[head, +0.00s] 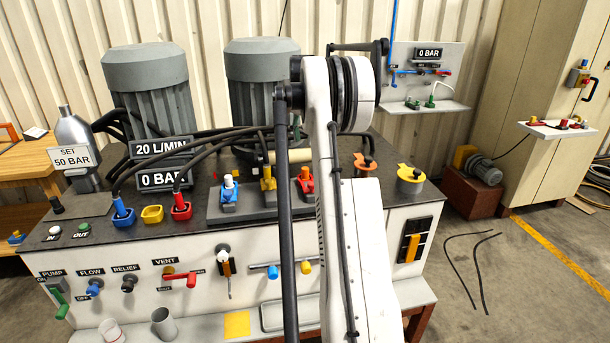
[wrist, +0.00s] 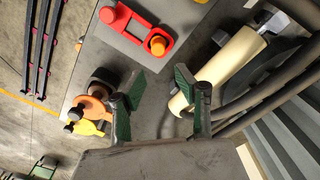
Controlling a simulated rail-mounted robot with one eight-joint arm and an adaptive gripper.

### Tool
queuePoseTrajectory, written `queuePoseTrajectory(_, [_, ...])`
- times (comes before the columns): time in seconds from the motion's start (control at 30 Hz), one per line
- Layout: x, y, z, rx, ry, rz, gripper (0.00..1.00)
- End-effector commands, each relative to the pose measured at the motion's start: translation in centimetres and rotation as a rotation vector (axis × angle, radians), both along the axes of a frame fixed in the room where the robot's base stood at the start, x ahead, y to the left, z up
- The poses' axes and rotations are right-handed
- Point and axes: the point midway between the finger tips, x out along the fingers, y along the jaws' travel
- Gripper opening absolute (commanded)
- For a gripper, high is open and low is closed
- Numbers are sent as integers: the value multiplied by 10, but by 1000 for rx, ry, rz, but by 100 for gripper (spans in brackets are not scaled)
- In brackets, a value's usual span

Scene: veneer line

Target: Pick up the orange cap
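The orange cap (head: 364,162), a flat orange piece with a dark knob, sits at the back right of the dark bench top, just right of my arm. In the wrist view the orange cap (wrist: 93,107) is at the left, beside the left finger, which partly overlaps it in the picture. I cannot tell whether they touch. My gripper (wrist: 163,101) is open, with nothing seen held between its green-padded fingers. In the head view my arm hides the gripper. A yellow cap (head: 410,175) stands to the right of the orange one and shows in the wrist view (wrist: 88,127).
A cream cylinder (wrist: 222,66) lies close to the right finger, with dark hoses (wrist: 270,98) beside it. A red block with an orange knob (wrist: 157,45) is above in the wrist view. Grey motors (head: 148,85) stand at the back of the bench.

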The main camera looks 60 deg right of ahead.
Motion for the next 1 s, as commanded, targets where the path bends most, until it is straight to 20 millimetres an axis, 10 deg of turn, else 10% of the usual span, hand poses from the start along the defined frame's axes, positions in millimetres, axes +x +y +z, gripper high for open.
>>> queuePoseTrajectory(1.0, [-4, -7, -124, 1, 1, -3, 31])
